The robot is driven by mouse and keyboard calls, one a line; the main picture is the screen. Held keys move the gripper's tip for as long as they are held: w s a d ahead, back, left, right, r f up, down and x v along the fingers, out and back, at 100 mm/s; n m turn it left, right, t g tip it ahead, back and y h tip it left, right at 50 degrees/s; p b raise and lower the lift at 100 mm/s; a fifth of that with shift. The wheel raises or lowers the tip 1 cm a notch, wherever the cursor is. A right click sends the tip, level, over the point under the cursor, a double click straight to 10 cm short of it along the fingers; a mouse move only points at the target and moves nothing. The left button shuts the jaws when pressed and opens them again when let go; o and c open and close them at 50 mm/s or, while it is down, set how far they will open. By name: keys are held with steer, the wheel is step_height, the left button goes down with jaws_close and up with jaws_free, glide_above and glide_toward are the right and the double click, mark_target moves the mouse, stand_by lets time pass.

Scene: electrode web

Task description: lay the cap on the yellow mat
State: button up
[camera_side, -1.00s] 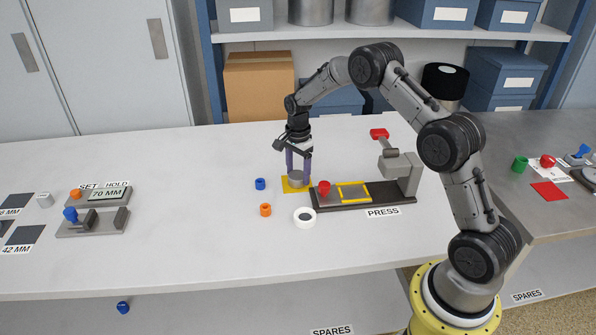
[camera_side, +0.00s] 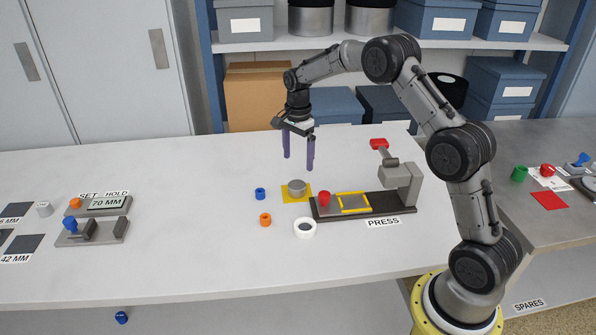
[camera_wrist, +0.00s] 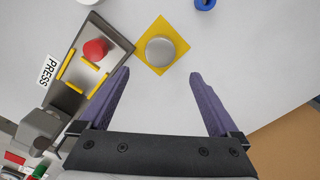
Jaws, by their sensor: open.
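The cap (camera_side: 297,187) is a short grey metal cylinder. It rests on the yellow mat (camera_side: 289,198), with yellow showing around it. In the wrist view the cap (camera_wrist: 160,52) sits near the middle of the diamond-shaped yellow mat (camera_wrist: 160,23), and nothing touches it. My gripper (camera_side: 299,164) is open and empty, raised above and behind the cap. In the wrist view its two purple fingers (camera_wrist: 158,75) are wide apart, with bare table between them.
The press (camera_side: 400,176) stands right of the mat, with a red knob (camera_side: 324,198) on its base. A white roll (camera_side: 304,229), an orange ring (camera_side: 265,219) and a blue ring (camera_side: 260,194) lie nearby.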

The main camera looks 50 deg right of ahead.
steer(key=s+a+r+n+t, duration=0.2)
steer(key=s+a+r+n, duration=0.3)
steer(key=s+r, duration=0.35)
steer(key=s+a+r+n+t, duration=0.1)
steer(key=s+a+r+n, duration=0.45)
steer(key=s+r, duration=0.35)
steer(key=s+a+f+n+t, duration=0.1)
steer(key=s+n, duration=0.3)
steer(key=s, duration=0.4)
steer(key=s+a+f+n+t, duration=0.1)
steer(key=s+a+n, duration=0.3)
steer(key=s, duration=0.4)
steer(key=shift+s+n+t, duration=0.3)
steer(key=shift+n, duration=0.05)
